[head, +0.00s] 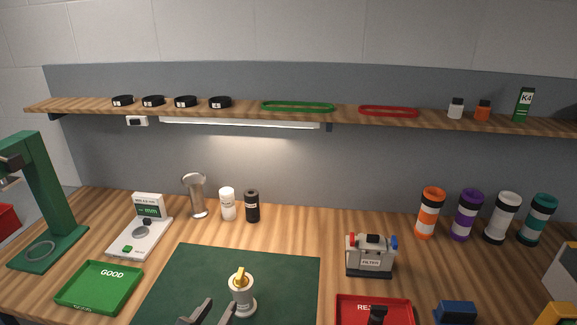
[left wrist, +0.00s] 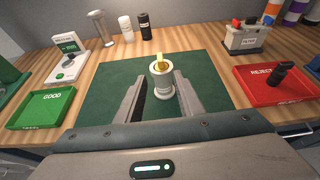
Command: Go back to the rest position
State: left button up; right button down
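My left gripper (head: 215,308) shows at the bottom edge of the head view, over the green mat (head: 190,275). In the left wrist view its two fingers (left wrist: 158,82) stand well apart, with nothing held between them. A white cylinder with a yellow top (head: 242,297) stands upright on the mat, just beyond the fingertips; it also shows in the left wrist view (left wrist: 162,80). I cannot tell whether a finger touches it. My right gripper is not in view.
A green GOOD tray (head: 100,281) is at left and a red REJECT tray (head: 348,302) at right, with a black object (head: 377,314) in it. A filter box (head: 370,257) and several coloured tubes stand behind. A shelf (head: 345,112) runs along the wall.

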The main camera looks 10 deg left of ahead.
pick_arm(q)
jog(key=s+a+f+n+g, duration=0.1)
jog(key=s+f+n+g, duration=0.4)
jog(key=s+f+n, duration=0.9)
jog(key=s+a+f+n+g, duration=0.2)
jog(key=s+f+n+g, duration=0.6)
jog(key=n, duration=1.2)
jog(key=s+f+t+b, duration=0.1)
jog(key=s+f+b, duration=0.15)
jog(key=f, duration=1.45)
jog(key=s+f+t+b, duration=0.1)
jog(key=s+f+b, duration=0.15)
jog(key=f, duration=1.45)
jog(key=s+a+f+b, duration=0.1)
jog(key=s+f+b, duration=0.1)
jog(key=s+f, duration=0.6)
jog(key=s+a+f+g+b, duration=0.1)
jog(key=s+a+f+b, duration=0.1)
jog(key=s+f, duration=0.6)
notch_tip(320, 180, down, 5)
jog(key=shift+s+f+b, duration=0.15)
jog(key=shift+s+b, duration=0.1)
jog(key=shift+b, duration=0.5)
